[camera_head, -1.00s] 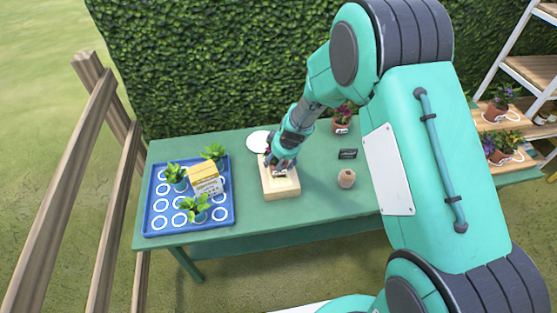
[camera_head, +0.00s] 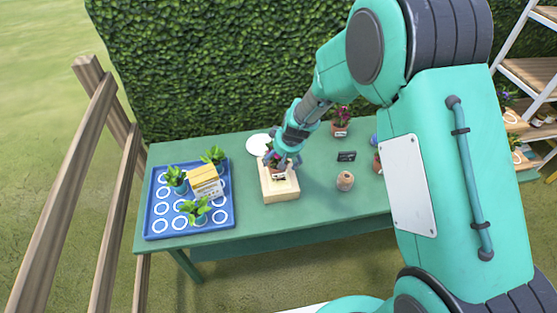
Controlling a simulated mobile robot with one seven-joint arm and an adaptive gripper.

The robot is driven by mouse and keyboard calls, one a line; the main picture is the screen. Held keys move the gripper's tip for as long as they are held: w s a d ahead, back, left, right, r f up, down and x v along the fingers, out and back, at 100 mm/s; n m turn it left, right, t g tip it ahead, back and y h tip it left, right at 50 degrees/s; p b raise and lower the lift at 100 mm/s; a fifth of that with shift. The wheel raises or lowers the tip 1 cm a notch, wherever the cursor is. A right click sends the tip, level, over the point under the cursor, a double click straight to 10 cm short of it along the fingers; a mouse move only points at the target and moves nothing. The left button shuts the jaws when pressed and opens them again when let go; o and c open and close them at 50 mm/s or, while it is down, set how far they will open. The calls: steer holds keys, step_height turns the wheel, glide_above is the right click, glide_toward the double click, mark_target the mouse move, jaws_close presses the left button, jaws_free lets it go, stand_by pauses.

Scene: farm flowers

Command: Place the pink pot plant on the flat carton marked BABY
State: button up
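A flat pale carton (camera_head: 281,196) lies on the green table near its middle; any writing on it is too small to read. A small reddish pot plant (camera_head: 278,173) with a white label is upright over the carton's top and seems to rest on it. Its leaves are mostly hidden by my gripper (camera_head: 282,163), which is right above and around the plant. The fingers look spread to both sides, but I cannot tell whether they touch it. Another potted plant with pink-red flowers (camera_head: 341,122) stands at the back of the table, right of my gripper.
A blue tray (camera_head: 160,227) at the left holds several green plants and a yellow-topped box (camera_head: 206,182). A white plate (camera_head: 259,144), a dark sign (camera_head: 346,156) and a small clay pot (camera_head: 345,180) surround the carton. A hedge stands behind; my arm hides the right side.

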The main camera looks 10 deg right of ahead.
steer(key=p+v, duration=0.1)
steer(key=v, duration=0.5)
steer(key=shift+r, duration=0.25)
steer(key=shift+s, duration=0.15)
stand_by(0.3)
steer(key=s+d+r+m, duration=0.1)
steer(key=s+r, duration=0.5)
steer(key=r, duration=0.5)
steer(key=s+d+r, duration=0.1)
steer(key=s+r, duration=0.6)
steer(key=r, duration=0.3)
steer(key=s+d+r+m, duration=0.1)
steer(key=s+r, duration=0.2)
steer(key=s, duration=0.4)
steer(key=s+d+r+m+t+h, duration=0.1)
steer(key=s+r, duration=0.2)
steer(key=s, duration=0.4)
steer(key=s+d+r, duration=0.2)
steer(key=s+r, duration=0.1)
steer(key=s, duration=0.4)
steer(key=shift+s+r+m, duration=0.35)
steer(key=shift+s+m, duration=0.05)
